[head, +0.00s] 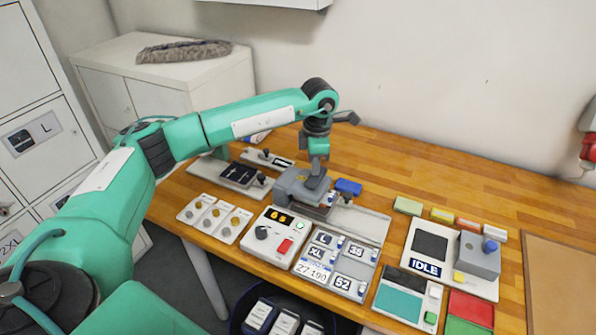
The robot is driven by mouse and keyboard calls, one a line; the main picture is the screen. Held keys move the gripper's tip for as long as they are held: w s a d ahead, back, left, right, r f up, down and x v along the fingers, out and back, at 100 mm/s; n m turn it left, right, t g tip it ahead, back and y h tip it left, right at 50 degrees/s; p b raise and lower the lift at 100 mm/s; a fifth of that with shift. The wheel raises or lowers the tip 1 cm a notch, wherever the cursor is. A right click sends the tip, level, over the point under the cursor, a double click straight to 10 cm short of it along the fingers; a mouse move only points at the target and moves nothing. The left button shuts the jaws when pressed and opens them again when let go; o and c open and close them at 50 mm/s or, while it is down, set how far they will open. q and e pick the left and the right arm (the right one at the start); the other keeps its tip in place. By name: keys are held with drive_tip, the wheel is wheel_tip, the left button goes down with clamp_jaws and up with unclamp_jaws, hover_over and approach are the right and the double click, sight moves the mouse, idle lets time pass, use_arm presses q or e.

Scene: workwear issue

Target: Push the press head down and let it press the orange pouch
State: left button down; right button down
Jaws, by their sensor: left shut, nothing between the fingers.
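The grey press head (297,184) stands on the table behind the white control box, in the middle of the view. My left gripper (316,176) points down over the top of the press head, with its fingers shut and empty. Its tips are at or very near the head's top; I cannot tell for sure if they touch. I cannot make out the orange pouch under the press head; the head and gripper cover that spot. My right gripper is not in view.
A white control box (262,250) with a dial and red button stands in front of the press. A grey tray (318,285) of size tags is beside it. A station reading IDLE (425,267) stands at right. Bare wood lies behind.

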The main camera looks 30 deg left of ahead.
use_arm(q)
wheel_tip(320, 180, up, 13)
drive_tip(key=p, duration=0.5)
idle(0.9)
drive_tip(key=shift+d+f, duration=0.1)
idle(0.3)
